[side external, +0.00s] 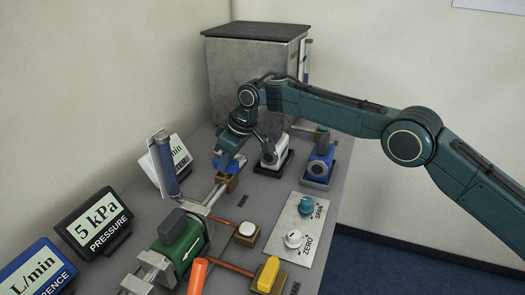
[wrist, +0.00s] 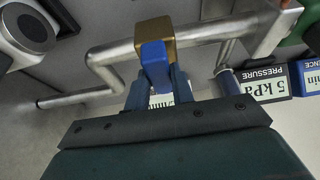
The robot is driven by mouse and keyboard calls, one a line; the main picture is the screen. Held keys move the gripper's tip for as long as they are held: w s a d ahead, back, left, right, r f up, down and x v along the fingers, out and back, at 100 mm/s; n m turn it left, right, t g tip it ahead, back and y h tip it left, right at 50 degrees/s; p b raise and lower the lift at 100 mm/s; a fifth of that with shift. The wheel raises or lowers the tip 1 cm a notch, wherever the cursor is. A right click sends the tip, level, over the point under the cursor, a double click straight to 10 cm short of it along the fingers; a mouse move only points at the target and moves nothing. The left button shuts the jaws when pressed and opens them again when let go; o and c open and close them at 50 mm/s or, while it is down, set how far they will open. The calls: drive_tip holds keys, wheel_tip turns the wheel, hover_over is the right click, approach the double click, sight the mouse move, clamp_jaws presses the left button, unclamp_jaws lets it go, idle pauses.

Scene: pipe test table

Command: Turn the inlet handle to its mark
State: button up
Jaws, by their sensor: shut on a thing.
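The inlet handle looks to be the blue lever (wrist: 153,55) on a brass valve body (wrist: 155,31) in the pipe line. In the wrist view my gripper (wrist: 158,78) has one finger on each side of the blue lever and is shut on it. In the side view my gripper (side external: 230,155) comes down from above onto the brass valve (side external: 229,184); blue shows there, but the lever is largely hidden by the fingers. I cannot make out the handle's mark, so the lever's angle against it cannot be told.
A steel pipe (wrist: 105,70) bends beside the valve. A blue upright cylinder (side external: 164,163) stands left of it. A green meter (side external: 181,245), an orange handle (side external: 198,277) and a yellow handle (side external: 268,273) are nearer. A SPAN/ZERO knob panel (side external: 300,244) lies right. A grey box (side external: 250,75) stands behind.

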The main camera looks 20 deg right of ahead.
drive_tip(key=o, duration=1)
drive_tip(key=shift+r, duration=0.15)
drive_tip(key=v, duration=1.3)
drive_tip(key=shift+s+r, duration=0.1)
drive_tip(key=shift+r, duration=0.25)
